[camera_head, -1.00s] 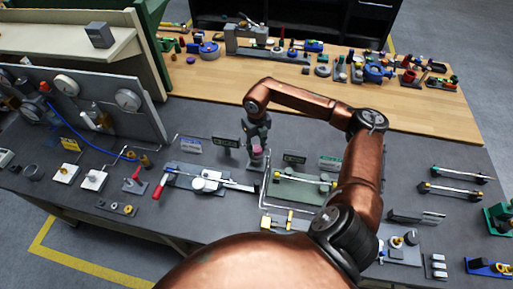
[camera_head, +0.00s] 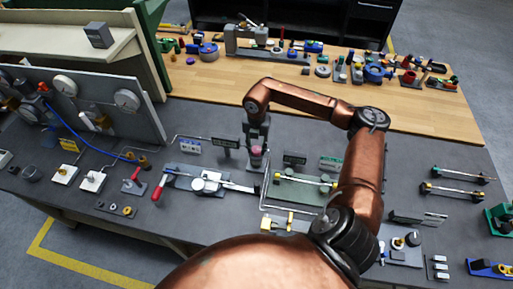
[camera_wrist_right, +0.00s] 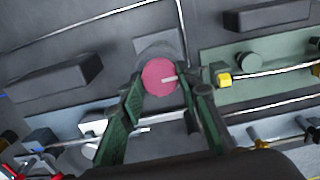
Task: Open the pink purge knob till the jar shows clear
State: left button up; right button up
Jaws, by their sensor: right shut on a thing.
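The pink purge knob (camera_wrist_right: 160,77) shows in the right wrist view as a round pink disc with a pale line pointing right, on a round grey base. The green-padded fingers of my right gripper (camera_wrist_right: 165,95) lie on either side of it, shut on it. In the head view the knob (camera_head: 256,151) is small, just under my right gripper (camera_head: 256,146), which points down at the grey bench. I cannot make out the jar in either view. My left gripper is not in view.
Left of the knob is a grey fixture with a red-handled lever (camera_head: 207,183). Right of it is a green plate with a yellow-ended rod (camera_head: 305,180). A panel with round gauges (camera_head: 127,99) stands at the left. A wooden table (camera_head: 430,117) lies behind.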

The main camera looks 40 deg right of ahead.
aim_at(257, 149)
jog(key=shift+w+d+r, duration=0.1)
dwell(0.4)
jog(key=o, duration=1.1)
notch_tip(257, 149, up, 12)
jog(key=shift+f, duration=0.1)
